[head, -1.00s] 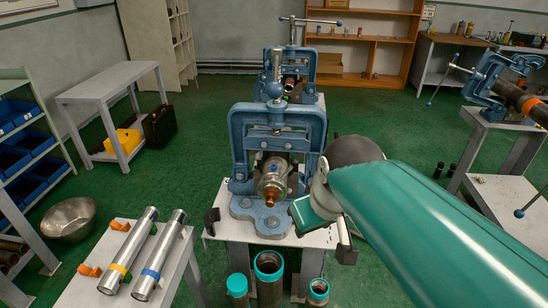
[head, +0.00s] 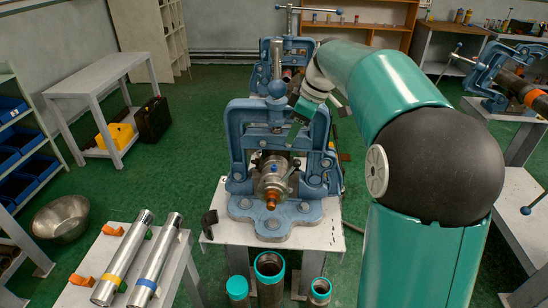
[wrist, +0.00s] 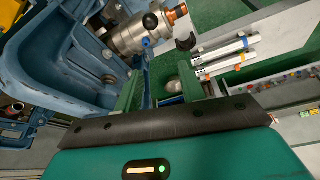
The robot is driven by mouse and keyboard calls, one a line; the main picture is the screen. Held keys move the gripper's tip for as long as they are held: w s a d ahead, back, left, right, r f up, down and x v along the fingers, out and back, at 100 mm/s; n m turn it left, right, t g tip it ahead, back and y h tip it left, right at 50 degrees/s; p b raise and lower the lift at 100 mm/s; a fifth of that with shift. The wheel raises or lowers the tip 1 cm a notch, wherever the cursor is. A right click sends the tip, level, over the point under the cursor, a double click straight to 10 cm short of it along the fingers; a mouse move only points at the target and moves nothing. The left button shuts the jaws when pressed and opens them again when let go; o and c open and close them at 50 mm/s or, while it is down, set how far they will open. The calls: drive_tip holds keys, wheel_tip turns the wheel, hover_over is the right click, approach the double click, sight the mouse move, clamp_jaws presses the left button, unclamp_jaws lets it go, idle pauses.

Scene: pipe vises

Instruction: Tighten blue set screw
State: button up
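A blue set screw (wrist: 147,42) shows as a small blue knob on the side of a shiny metal pipe fitting (wrist: 130,30) with a copper tip. In the head view, the fitting (head: 272,182) sits clamped in the blue vise (head: 240,150), and a small blue spot shows on its top. A black knob (wrist: 150,20) is near the blue screw in the wrist view. My gripper (head: 294,133) hangs above and right of the fitting. In the wrist view its two green fingers (wrist: 160,82) are apart with nothing between them, short of the screw.
A white stand at left holds two metal tubes (head: 158,255) with yellow and blue bands. Teal-rimmed pipes (head: 269,270) stand before the vise table. A black hook bracket (head: 209,222) is on its left edge. A second vise stands behind.

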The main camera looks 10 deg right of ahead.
drive_tip(key=w+d+f+n, duration=0.2)
drive_tip(key=w, duration=0.2)
approach(275, 166)
drive_tip(key=shift+y, duration=0.4)
drive_tip(key=x, duration=0.8)
drive_tip(key=shift+d+f, duration=0.2)
drive_tip(key=shift+d, duration=0.1)
clamp_jaws()
